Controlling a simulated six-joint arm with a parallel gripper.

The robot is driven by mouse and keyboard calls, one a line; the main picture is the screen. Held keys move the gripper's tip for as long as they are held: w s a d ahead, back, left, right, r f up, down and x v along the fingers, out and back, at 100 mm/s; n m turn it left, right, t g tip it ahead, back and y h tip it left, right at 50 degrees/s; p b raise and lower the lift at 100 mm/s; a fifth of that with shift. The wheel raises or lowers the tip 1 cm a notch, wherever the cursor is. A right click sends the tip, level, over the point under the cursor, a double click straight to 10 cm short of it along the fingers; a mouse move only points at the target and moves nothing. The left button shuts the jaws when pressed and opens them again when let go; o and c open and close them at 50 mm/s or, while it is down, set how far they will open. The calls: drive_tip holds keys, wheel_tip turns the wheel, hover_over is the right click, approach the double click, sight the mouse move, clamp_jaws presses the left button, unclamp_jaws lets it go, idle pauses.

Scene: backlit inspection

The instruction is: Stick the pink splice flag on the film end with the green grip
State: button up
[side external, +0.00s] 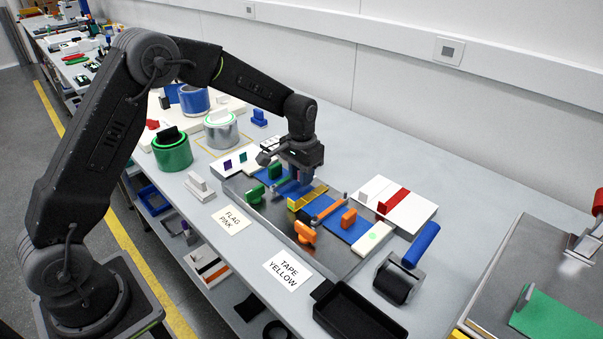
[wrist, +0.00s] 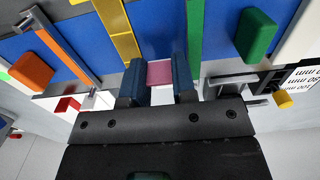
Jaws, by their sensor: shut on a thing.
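My gripper (wrist: 159,82) is shut on the pink splice flag (wrist: 159,74), which shows between its dark blue fingers in the wrist view. In the side external view my gripper (side external: 291,186) is low over the splicing plate (side external: 266,211), and its arm hides part of the work. The blue film (wrist: 152,30) lies beyond the fingertips, between a yellow bar (wrist: 119,32) and a green bar (wrist: 194,30). A green grip (wrist: 256,36) stands right of the green bar; green grips also show in the side external view (side external: 256,193). I cannot tell whether the flag touches the film.
Orange grips (side external: 305,232) stand at the plate's near side. A white block with a red bar (side external: 391,202) lies behind. A blue-handled roller (side external: 411,264) and black tray (side external: 352,315) sit at the right. A green can (side external: 172,152) stands left. Labels read FLAG PINK (side external: 232,219) and TAPE YELLOW (side external: 287,271).

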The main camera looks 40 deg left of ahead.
drive_tip(key=shift+f, duration=0.2)
drive_tip(key=shift+f, duration=0.95)
idle(0.4)
drive_tip(key=o, duration=0.8)
drive_tip(key=shift+a, duration=0.15)
drive_tip(key=r, duration=1.4)
drive_tip(key=shift+d, duration=0.35)
